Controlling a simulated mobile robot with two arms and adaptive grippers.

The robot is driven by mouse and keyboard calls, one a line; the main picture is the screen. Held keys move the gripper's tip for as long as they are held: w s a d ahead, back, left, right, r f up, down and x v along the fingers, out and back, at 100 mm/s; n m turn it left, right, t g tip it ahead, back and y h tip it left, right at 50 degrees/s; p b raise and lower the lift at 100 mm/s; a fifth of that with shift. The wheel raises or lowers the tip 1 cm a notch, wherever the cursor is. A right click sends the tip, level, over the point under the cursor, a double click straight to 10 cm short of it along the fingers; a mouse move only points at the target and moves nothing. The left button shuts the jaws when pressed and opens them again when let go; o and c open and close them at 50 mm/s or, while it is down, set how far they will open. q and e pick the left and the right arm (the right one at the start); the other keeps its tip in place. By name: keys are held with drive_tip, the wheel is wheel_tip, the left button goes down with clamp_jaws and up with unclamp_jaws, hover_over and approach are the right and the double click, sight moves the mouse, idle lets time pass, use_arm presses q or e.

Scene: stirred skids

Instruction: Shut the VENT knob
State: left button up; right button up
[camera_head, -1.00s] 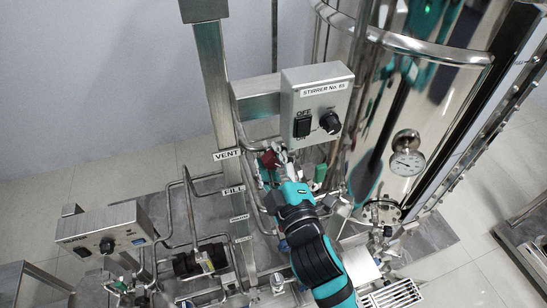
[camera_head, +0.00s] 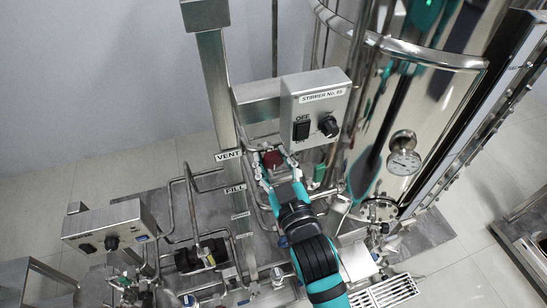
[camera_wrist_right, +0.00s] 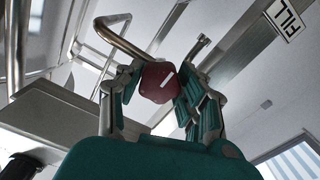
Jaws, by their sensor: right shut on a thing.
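The VENT knob (camera_head: 271,160) is dark red and sits on piping just right of the VENT label (camera_head: 228,155). My right gripper (camera_head: 273,164) reaches up to it from below, with a finger on each side of the knob. In the right wrist view the red knob (camera_wrist_right: 159,82) with a white line on its face sits between the fingertips of my right gripper (camera_wrist_right: 158,86), which are closed on it. The white line runs at a slant in that view. My left gripper is not in view.
The STIRRER No. 85 box (camera_head: 316,112) with a switch and black dial is just above right. The steel tank (camera_head: 400,120) with a gauge (camera_head: 403,160) stands right. The FILL label (camera_head: 235,188) is on the post below VENT. A control box (camera_head: 110,230) is lower left.

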drive_tip(key=shift+m, duration=0.3)
drive_tip(key=o, duration=1.2)
drive_tip(key=shift+c, duration=0.2)
drive_tip(key=v, duration=1.2)
